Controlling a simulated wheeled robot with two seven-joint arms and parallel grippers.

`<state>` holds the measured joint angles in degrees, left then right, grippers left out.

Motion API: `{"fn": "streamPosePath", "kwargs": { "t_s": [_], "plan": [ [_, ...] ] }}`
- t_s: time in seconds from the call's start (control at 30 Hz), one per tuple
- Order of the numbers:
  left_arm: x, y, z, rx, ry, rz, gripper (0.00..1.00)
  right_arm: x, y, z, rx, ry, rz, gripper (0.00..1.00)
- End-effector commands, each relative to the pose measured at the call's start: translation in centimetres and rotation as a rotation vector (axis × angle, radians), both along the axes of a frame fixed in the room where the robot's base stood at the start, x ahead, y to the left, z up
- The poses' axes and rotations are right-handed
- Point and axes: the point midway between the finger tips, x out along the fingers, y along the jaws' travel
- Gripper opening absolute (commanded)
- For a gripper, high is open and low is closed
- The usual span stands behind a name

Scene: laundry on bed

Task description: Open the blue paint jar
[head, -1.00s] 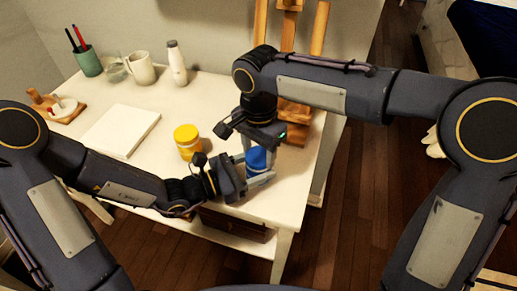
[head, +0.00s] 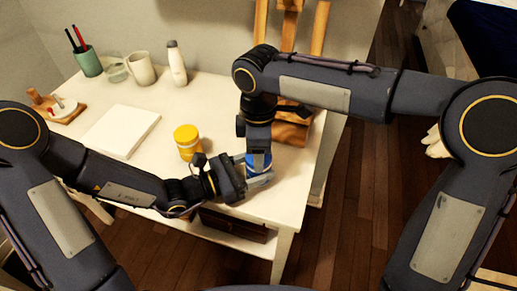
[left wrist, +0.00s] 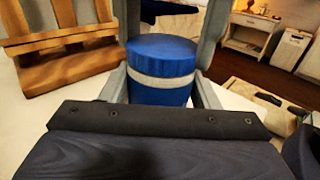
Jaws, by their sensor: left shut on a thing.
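The blue paint jar (head: 262,160) stands at the table's front right corner, partly hidden by my grippers. In the left wrist view the jar (left wrist: 160,90) is upright, with a blue lid (left wrist: 162,47) above a pale band. My left gripper (head: 256,180) is shut on the jar's body from the left side. My right gripper (head: 258,152) points down over the jar from above. In the left wrist view its grey fingers stand apart on either side of the lid; whether they press on it cannot be told. The lid sits on the jar.
A yellow jar (head: 187,142) stands close left of my left gripper. A white pad (head: 120,131), a mug (head: 141,69), a bottle (head: 177,63) and a pen cup (head: 88,63) lie further back on the table (head: 205,95). A wooden easel (head: 290,130) stands behind the jar.

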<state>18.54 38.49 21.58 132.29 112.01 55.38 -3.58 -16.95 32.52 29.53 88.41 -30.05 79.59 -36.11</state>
Motion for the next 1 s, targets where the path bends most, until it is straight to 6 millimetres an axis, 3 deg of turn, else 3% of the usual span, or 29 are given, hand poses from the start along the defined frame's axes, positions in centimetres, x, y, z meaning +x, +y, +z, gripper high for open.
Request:
{"fn": "streamPosePath", "kwargs": {
  "t_s": [0.4,0.53,0.67,1.0],
  "plan": [
    [-0.03,-0.01,-0.02,0.001,0.000,-0.001,0.00,0.03,-0.05,0.03,0.001,0.001,1.105,0.25],
    [-0.04,-0.02,-0.02,0.001,0.000,-0.001,0.00,0.01,-0.02,0.07,0.001,-0.001,1.364,0.25],
    [-0.04,-0.02,-0.02,0.001,0.000,-0.001,0.00,0.02,-0.02,0.10,0.000,-0.001,1.488,0.25],
    [-0.04,-0.02,-0.02,0.001,0.000,-0.001,0.00,0.02,-0.02,0.10,0.000,-0.001,1.483,0.25]
  ]
}}
